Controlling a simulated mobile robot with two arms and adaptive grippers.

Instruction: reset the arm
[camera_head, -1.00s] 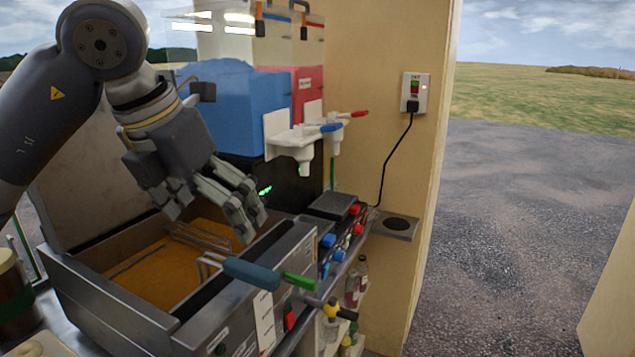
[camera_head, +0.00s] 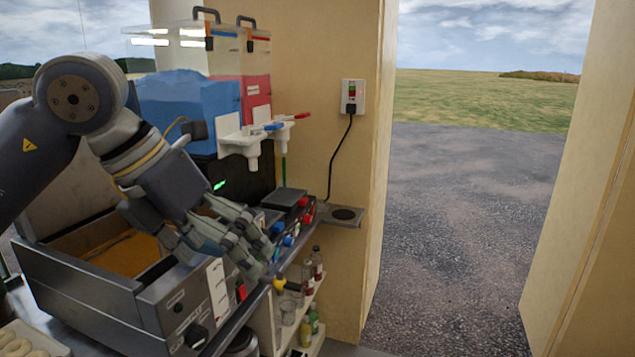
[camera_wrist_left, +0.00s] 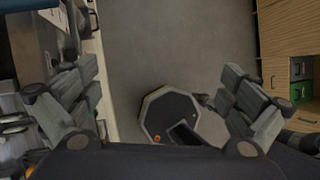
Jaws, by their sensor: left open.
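My left arm comes in from the left in the head view. Its gripper (camera_head: 238,255) is open, fingers pointing down and right, in front of the fryer's control panel near the counter's front edge. In the left wrist view the fingers of the left gripper (camera_wrist_left: 155,92) stand wide apart with nothing between them and grey floor below. The steel fryer (camera_head: 85,290) with orange oil (camera_head: 128,252) lies below and behind the arm. The basket handle is not clearly visible and may be hidden behind the gripper. My right gripper is not in view.
A drink machine with a blue tank (camera_head: 190,105) and a red tank (camera_head: 256,95) stands behind. Its taps overhang the counter. A wall socket (camera_head: 352,97) carries a cable. Bottles (camera_head: 316,265) stand on a low shelf. Doughnuts (camera_head: 15,345) lie at lower left. The doorway opens right.

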